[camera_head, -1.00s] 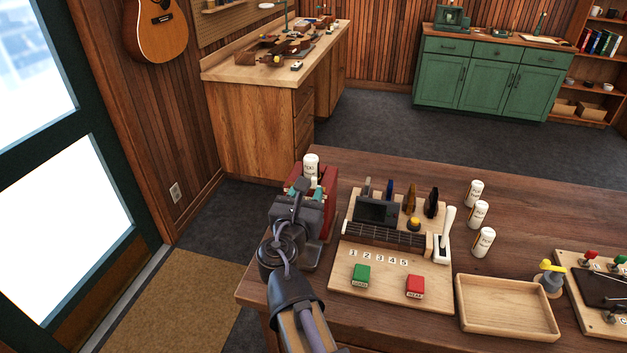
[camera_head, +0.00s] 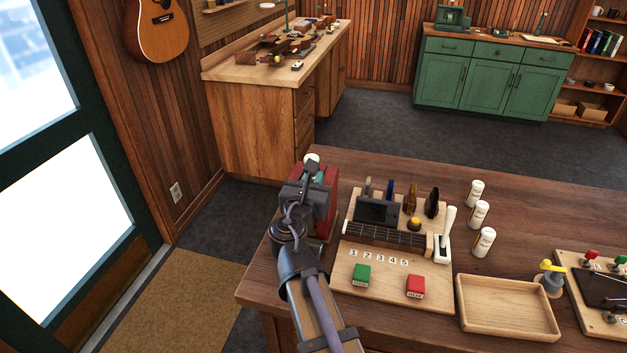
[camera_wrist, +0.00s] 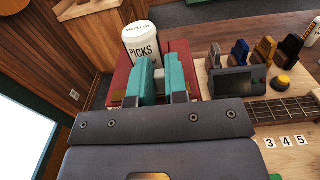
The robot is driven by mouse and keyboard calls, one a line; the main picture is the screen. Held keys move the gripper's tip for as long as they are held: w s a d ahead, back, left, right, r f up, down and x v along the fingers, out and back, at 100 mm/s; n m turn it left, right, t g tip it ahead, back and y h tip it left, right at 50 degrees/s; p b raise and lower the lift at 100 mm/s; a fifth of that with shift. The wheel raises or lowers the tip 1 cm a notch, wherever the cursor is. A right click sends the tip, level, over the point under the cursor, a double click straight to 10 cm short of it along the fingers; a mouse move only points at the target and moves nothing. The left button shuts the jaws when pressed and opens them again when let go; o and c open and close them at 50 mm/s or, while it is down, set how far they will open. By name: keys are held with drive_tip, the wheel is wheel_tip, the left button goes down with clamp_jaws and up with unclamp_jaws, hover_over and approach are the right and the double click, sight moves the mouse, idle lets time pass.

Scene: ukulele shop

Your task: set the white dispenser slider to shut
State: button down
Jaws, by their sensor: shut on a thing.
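The red dispenser (camera_wrist: 120,82) stands at the left end of the workbench, with a white PICKS canister (camera_wrist: 142,42) upright on it. The canister's top (camera_head: 312,158) shows behind my gripper in the head view. My gripper (camera_wrist: 160,75) is at the dispenser's near side, its two teal fingers close together. A small pale piece (camera_wrist: 158,77) shows between them, apparently the white slider, and the fingers are shut on it. The slider's track and any position marks are hidden by the fingers and gripper body. In the head view, my gripper (camera_head: 316,181) covers much of the dispenser (camera_head: 328,212).
Right of the dispenser is a wooden board with a dark screen (camera_head: 376,211), yellow knob (camera_head: 414,223), fretboard, white lever (camera_head: 446,230), green button (camera_head: 361,274) and red button (camera_head: 415,287). Several colored upright pieces stand behind the screen. An empty wooden tray (camera_head: 505,333) lies further right.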

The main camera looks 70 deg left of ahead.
sight(296, 178)
idle(0.3)
drive_tip(key=s+a, duration=0.2)
drive_tip(key=s, duration=0.1)
drive_tip(key=shift+s+a, duration=0.1)
drive_tip(key=shift+s, duration=0.05)
drive_tip(key=c, duration=1.1)
unclamp_jaws()
drive_tip(key=shift+s, duration=0.1)
drive_tip(key=shift+c, duration=0.2)
drive_tip(key=v, duration=1)
drive_tip(key=shift+d, duration=0.4)
drive_tip(key=shift+s, duration=0.1)
